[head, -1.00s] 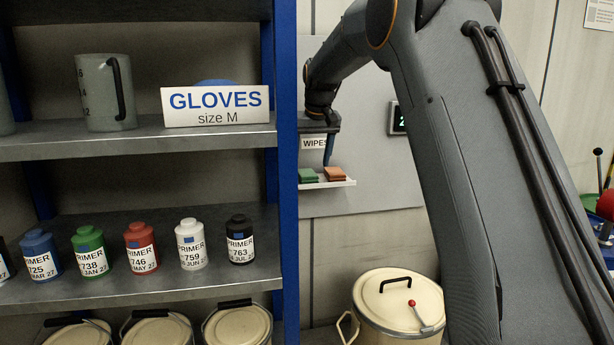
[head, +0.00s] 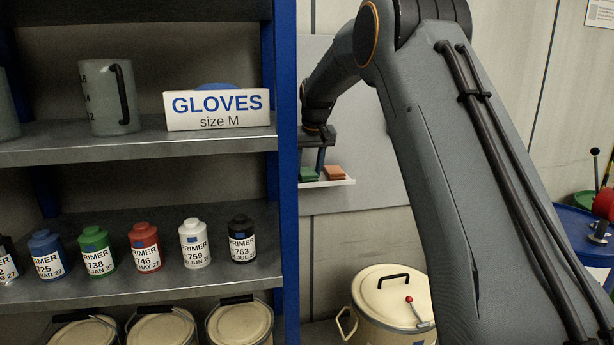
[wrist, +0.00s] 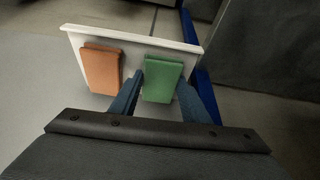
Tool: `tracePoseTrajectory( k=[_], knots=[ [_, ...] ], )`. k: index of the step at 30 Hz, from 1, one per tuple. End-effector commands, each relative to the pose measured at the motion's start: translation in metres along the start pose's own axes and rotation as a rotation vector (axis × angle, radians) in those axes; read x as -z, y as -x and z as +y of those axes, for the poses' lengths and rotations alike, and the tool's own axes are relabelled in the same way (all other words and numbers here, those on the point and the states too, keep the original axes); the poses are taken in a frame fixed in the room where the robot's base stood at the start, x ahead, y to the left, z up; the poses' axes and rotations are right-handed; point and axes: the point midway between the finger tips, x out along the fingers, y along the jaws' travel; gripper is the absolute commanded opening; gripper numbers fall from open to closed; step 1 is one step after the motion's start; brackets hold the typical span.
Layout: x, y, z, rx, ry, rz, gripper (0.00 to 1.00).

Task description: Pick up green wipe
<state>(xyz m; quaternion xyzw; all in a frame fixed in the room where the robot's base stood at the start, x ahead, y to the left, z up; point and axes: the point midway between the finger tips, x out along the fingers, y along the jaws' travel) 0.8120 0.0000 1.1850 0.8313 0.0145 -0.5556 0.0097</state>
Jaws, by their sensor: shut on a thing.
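The green wipe (wrist: 163,80) is a stacked, flat green block on a small white shelf (wrist: 185,46), next to an orange wipe (wrist: 101,70). My gripper (wrist: 162,88) reaches over the shelf from the front, with one blue finger on each side of the green wipe's near end. It is shut on the green wipe, which still appears to be at shelf level. The orange wipe (head: 335,172) lies to the right in the head view.
A blue shelving post (head: 286,180) stands just left of the wipe shelf. The shelves hold a GLOVES box (head: 217,108), a jug and several primer bottles. A cream drum (head: 392,300) stands below on the floor. A blue barrel (head: 590,230) is at right.

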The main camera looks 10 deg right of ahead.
Motion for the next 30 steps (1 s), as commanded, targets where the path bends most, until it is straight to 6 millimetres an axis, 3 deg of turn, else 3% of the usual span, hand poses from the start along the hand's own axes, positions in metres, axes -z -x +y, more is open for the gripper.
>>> tracePoseTrajectory(
  k=[14, 30],
  knots=[
    [0.0, 0.008, 0.0, 0.0, 0.0, 0.003, 0.21],
    [0.021, 0.068, 0.0, 0.0, 0.0, 0.001, 0.21]
  ],
)
